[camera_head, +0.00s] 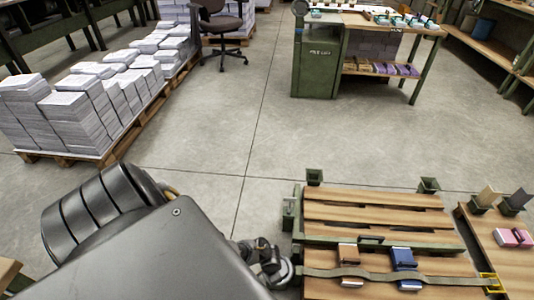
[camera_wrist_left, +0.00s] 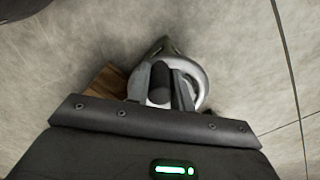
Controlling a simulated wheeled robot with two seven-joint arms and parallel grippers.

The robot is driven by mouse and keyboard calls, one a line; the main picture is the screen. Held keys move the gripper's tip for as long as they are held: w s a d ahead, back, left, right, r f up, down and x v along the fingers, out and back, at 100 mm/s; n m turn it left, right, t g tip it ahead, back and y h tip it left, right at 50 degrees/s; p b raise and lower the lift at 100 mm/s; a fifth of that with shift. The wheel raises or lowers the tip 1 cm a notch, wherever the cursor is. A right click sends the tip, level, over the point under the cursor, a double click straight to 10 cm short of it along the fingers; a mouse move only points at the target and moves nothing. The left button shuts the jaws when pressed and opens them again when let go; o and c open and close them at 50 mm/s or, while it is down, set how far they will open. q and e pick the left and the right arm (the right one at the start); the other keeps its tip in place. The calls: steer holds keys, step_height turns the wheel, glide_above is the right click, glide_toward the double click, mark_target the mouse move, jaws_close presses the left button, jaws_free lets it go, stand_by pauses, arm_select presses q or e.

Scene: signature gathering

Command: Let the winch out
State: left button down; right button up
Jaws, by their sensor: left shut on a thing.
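The winch (camera_head: 284,272) sits at the left edge of a slatted wooden bench, partly hidden by my left arm. My left gripper (camera_head: 266,256) is at it. In the left wrist view, my left gripper (camera_wrist_left: 162,85) is shut on a dark cylindrical handle (camera_wrist_left: 160,78) in front of the winch's silver round body (camera_wrist_left: 198,78). A grey-green strap (camera_head: 380,272) runs from the winch across the bench to a yellow bracket (camera_head: 489,281) at the right. It passes over a brown-and-white bundle (camera_head: 349,254) and a blue bundle (camera_head: 404,260). My right gripper is not in view.
The slatted bench (camera_head: 350,212) has green posts and a green crossbar. A second bench (camera_head: 485,226) with a pink bundle (camera_head: 512,237) stands at the right. Paper stacks (camera_head: 72,118) fill a pallet at the left. The middle floor is clear.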

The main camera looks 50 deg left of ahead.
arm_select(q)
steer(key=d+n, duration=0.1)
steer(key=n, duration=0.1)
steer(key=shift+w+d+n, duration=0.2)
steer(key=shift+d+n, duration=0.15)
steer(key=shift+n, duration=0.05)
steer(key=shift+w+d+n+p, duration=0.3)
steer(key=shift+d+n, duration=0.1)
steer(key=shift+n, duration=0.5)
steer(key=shift+w+d+n, duration=0.2)
steer(key=shift+n, duration=0.5)
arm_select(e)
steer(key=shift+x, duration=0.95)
arm_select(q)
steer(key=shift+w, duration=0.1)
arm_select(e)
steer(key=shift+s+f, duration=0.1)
arm_select(q)
steer(key=c, duration=1.2)
jaws_free()
steer(key=shift+c, duration=0.2)
